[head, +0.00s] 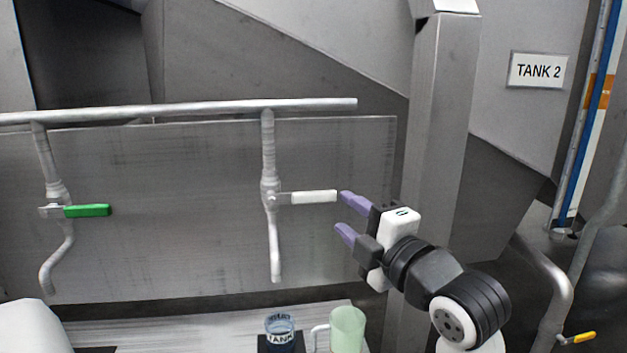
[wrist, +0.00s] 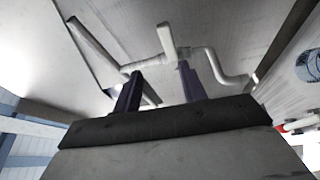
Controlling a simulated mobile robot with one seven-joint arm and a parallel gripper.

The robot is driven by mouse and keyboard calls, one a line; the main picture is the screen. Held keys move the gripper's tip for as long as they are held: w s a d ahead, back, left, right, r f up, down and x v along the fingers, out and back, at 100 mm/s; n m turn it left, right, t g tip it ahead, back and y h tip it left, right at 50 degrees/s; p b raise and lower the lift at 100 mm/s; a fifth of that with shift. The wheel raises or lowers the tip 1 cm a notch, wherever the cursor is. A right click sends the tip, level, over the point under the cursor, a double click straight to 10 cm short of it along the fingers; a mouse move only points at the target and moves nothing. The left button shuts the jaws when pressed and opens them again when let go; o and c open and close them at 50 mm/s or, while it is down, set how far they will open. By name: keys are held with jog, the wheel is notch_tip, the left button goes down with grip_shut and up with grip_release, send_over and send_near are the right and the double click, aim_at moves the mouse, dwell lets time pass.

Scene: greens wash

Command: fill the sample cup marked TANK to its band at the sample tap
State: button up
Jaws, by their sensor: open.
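The sample cup marked TANK (head: 281,326) is bluish and clear. It stands upright in a dark holder below the right tap's spout in the head view; its fill level is not clear. The right tap (head: 269,190) has a white lever (head: 315,197) pointing sideways to the right; the lever also shows in the wrist view (wrist: 166,40). No stream shows at its spout (head: 276,272). My gripper (head: 341,212) is open and empty, its purple fingertips just right of the lever's end. In the wrist view the fingers (wrist: 158,82) stand apart below the lever.
A left tap with a green lever (head: 88,211) hangs from the same pipe (head: 180,110). A pale green cup (head: 348,328) with a handle stands right of the TANK cup on the bench (head: 200,335). A grey post (head: 437,150) rises behind my gripper. A TANK 2 sign (head: 539,70) hangs right.

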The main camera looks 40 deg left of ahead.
aim_at(319, 198)
jog(key=shift+n+h, duration=0.3)
jog(key=shift+n, duration=0.2)
jog(key=p+x, duration=0.1)
jog(key=x, duration=0.2)
jog(key=p+x, duration=0.2)
jog(key=x, duration=0.2)
jog(key=p+x, duration=0.1)
jog(key=x, duration=0.3)
jog(key=shift+w+a+f, duration=0.1)
jog(key=shift+w+f, duration=0.2)
jog(key=shift+w, duration=0.05)
jog(key=shift+p+x, duration=0.4)
jog(key=shift+x, duration=0.4)
jog(key=shift+f, duration=0.2)
grip_shut()
